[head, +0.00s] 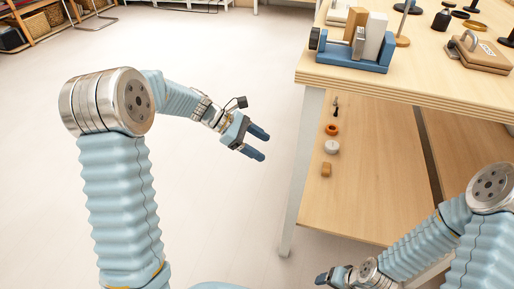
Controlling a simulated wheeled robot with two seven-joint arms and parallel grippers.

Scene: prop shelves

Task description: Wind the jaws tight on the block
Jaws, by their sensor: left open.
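A small vise (350,63) with a blue base stands at the near left edge of the wooden table, with a dark round knob (314,38) on its left end. A white block (375,36) stands upright between its upright parts, beside tan wooden pieces (353,24). I cannot tell whether the jaws touch the block. My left gripper (265,146) is open and empty over the floor, left of the table and well short of the vise. My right gripper (322,278) is low at the bottom edge, far below the vise; its finger gap is not clear.
The table top (440,75) also holds a brown case (480,52) with a handle and several dark items at the back right. A lower shelf (370,170) carries an orange ring (332,129), a white round piece (332,147) and a small wooden block (326,170). Floor at left is clear.

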